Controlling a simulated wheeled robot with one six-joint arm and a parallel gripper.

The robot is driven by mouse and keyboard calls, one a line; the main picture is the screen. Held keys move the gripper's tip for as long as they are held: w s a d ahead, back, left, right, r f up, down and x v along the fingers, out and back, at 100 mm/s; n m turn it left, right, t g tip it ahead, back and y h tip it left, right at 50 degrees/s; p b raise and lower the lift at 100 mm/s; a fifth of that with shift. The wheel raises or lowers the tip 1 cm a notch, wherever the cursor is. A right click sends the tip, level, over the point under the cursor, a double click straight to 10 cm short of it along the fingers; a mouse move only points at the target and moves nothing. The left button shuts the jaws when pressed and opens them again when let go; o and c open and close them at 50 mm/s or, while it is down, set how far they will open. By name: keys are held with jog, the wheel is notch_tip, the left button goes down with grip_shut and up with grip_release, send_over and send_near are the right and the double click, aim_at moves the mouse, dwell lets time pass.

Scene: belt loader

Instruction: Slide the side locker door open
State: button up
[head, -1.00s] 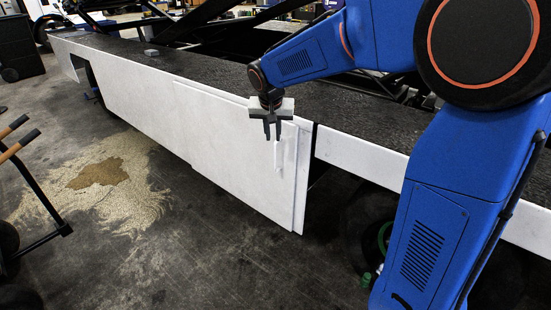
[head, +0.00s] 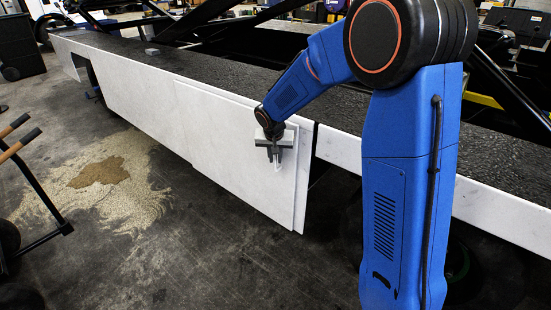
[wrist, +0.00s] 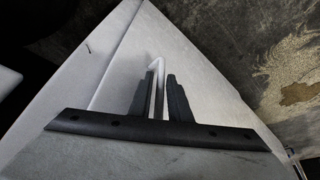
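The side locker door (head: 225,140) is a white panel on the long white side of the loader, and its right edge shows near a dark gap. A slim white upright handle (head: 279,168) stands out near the door's right end; its bent end also shows in the wrist view (wrist: 156,64). My gripper (head: 274,157) is at the handle, with its dark fingers pointing down. In the wrist view, the fingers (wrist: 161,95) stand apart, one on each side of the handle. They do not look closed on it. Contact with the handle is unclear.
The black textured belt (head: 210,72) runs along the top of the loader. A sandy spill with a brown patch (head: 100,173) lies on the floor at left. The floor before the door is clear.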

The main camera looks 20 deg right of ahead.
jog(key=shift+f, duration=0.2)
grip_shut()
jog(key=shift+w, duration=0.1)
